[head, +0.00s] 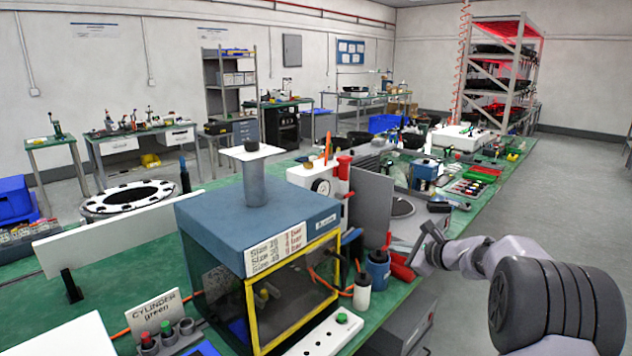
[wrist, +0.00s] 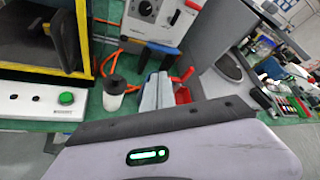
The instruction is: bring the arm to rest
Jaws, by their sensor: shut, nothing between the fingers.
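My arm reaches in from the right edge of the head view. My gripper (head: 428,243) is at its end, above the right edge of the green bench (head: 140,262). It is shut with nothing held. Its tips are small and dark here, to the right of the grey upright panel (head: 371,207) and close to a red item (head: 402,268); I cannot tell whether they touch anything. In the wrist view a pale grey housing of mine with a green light fills the bottom, and the fingertips are not clear.
A blue-topped box with a yellow-framed window (head: 258,216) stands on the bench. A white bottle with a black cap (head: 362,292) and a blue jar (head: 378,270) stand beside it. A white gauge unit (head: 318,182) is behind. Open floor (head: 560,190) lies to the right.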

